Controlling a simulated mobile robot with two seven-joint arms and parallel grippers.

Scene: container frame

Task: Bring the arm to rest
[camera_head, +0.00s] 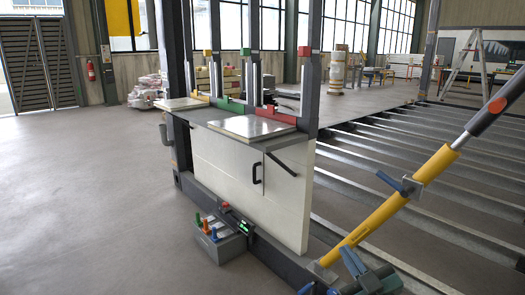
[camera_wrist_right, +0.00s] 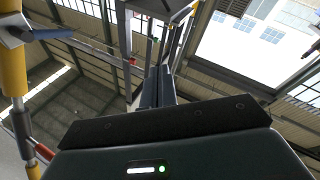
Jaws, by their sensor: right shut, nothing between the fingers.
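My right gripper (camera_head: 348,254) shows low in the head view, just right of the lower end of a yellow pole. In the right wrist view its two dark fingers (camera_wrist_right: 159,88) lie together, shut, with nothing between them. Part of a yellow pole with a blue lever (camera_wrist_right: 12,65) also shows at the left of the wrist view.
A white panelled container frame (camera_head: 240,175) with dark posts stands left of my right gripper. A grey box (camera_head: 218,245) with coloured handles sits at its foot. Steel beams (camera_head: 440,190) run across the right side. The floor at left (camera_head: 90,200) is clear.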

